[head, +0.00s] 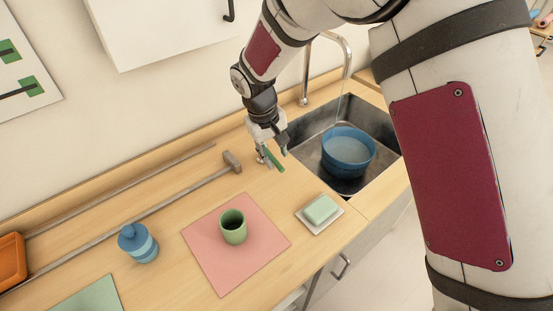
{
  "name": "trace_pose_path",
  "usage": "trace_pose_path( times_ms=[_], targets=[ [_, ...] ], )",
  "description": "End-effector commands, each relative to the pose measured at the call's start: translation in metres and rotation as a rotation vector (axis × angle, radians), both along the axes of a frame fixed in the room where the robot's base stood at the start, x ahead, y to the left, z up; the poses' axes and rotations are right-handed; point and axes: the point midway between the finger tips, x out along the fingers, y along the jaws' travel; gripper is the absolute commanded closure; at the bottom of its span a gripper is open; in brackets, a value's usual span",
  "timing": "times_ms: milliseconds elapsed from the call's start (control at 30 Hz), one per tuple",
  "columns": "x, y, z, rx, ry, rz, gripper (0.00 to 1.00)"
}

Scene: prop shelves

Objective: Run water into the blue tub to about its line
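The blue tub (348,166) stands upright in the sink (314,148), with pale water inside. Its fill line cannot be made out clearly. The curved metal faucet (348,62) reaches over the sink, and a thin, faint stream seems to fall from its spout into the tub. A green lever (274,160) stands on the counter at the sink's left edge. My gripper (273,152) is pointed down at the lever, its fingers apart with the lever between or just beside them. Contact with the lever cannot be told.
A green soap block on a white dish (335,218) lies in front of the sink. A green cup (233,227) stands on a pink mat (208,254). A blue jar (139,243), a long-handled hammer (232,162) and an orange tray (12,262) are further left.

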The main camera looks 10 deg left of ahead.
Motion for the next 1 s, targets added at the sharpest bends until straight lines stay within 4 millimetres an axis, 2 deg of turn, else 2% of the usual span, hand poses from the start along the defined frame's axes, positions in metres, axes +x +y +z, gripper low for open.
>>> trace_pose_path(
  times_ms=[33, 200, 400, 600, 1000],
  targets=[
    [-0.001, 0.003, 0.012, 0.003, -0.004, 0.001, 0.67],
    [-0.005, 0.008, 0.046, 0.004, -0.005, 0.000, 0.67],
    [-0.009, 0.012, 0.072, 0.001, -0.001, 0.000, 0.67],
    [-0.010, 0.013, 0.082, 0.001, -0.001, 0.000, 0.67],
    [-0.010, 0.013, 0.081, 0.001, -0.001, 0.000, 0.67]
  ],
)
